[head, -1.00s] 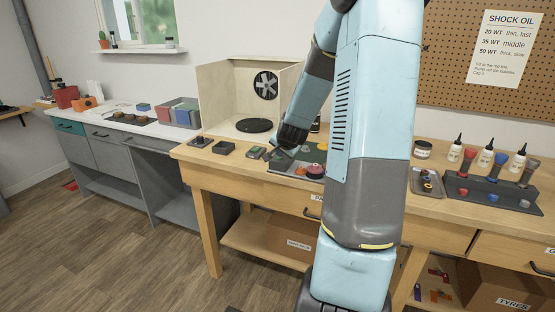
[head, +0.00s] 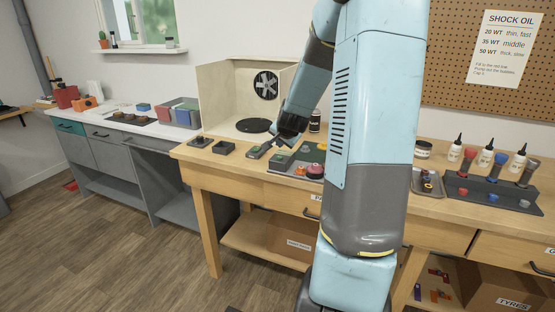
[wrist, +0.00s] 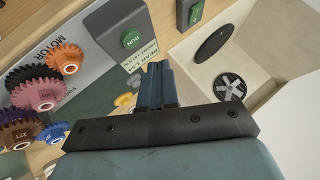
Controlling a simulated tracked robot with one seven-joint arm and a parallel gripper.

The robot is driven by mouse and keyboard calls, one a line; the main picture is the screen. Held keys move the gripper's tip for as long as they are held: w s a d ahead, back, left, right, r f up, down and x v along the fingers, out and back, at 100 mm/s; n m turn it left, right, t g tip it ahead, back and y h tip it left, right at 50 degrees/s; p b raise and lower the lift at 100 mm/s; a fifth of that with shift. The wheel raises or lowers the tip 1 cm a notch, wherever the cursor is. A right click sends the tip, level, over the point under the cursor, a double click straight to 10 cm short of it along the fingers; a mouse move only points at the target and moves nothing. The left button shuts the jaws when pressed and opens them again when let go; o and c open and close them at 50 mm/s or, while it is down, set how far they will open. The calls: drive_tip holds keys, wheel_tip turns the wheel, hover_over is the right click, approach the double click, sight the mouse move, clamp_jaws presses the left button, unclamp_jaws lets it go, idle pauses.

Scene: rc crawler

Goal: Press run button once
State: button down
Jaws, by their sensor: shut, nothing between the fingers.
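The run button (wrist: 131,39) is a round green button marked RUN on a grey box, with a printed pale label on the box's edge. It shows in the upper middle of the wrist view. My gripper (wrist: 158,72) is shut and empty; its fingertips are below and to the right of the button in that view, apart from it in the picture. In the head view my gripper (head: 271,147) is over the workbench beside a small grey box (head: 254,153). I cannot tell its exact height above the bench.
A second grey box with a green button (wrist: 196,12) stands near the pale open booth (wrist: 205,70). Orange, pink, purple and blue gears (wrist: 38,92) sit on the motor board at the left of the wrist view.

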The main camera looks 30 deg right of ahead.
drive_tip(key=shift+r, duration=1.4)
drive_tip(key=s+a+r+n+g+y, duration=0.1)
drive_tip(key=s+a+r+n, duration=0.35)
drive_tip(key=s+a, duration=0.3)
drive_tip(key=s+a+r+n+g, duration=0.1)
drive_tip(key=s+a+r+n, duration=0.2)
drive_tip(key=s+a+r, duration=0.45)
drive_tip(key=s+a+n, duration=0.2)
drive_tip(key=s+a, duration=0.1)
drive_tip(key=s, duration=0.6)
drive_tip(key=s+a+n+g+y, duration=0.1)
drive_tip(key=s+a+n, duration=0.1)
drive_tip(key=s, duration=0.7)
drive_tip(key=shift+a+r+n+y, duration=0.15)
drive_tip(key=shift+a+n+y, duration=0.2)
drive_tip(key=shift+a, duration=0.55)
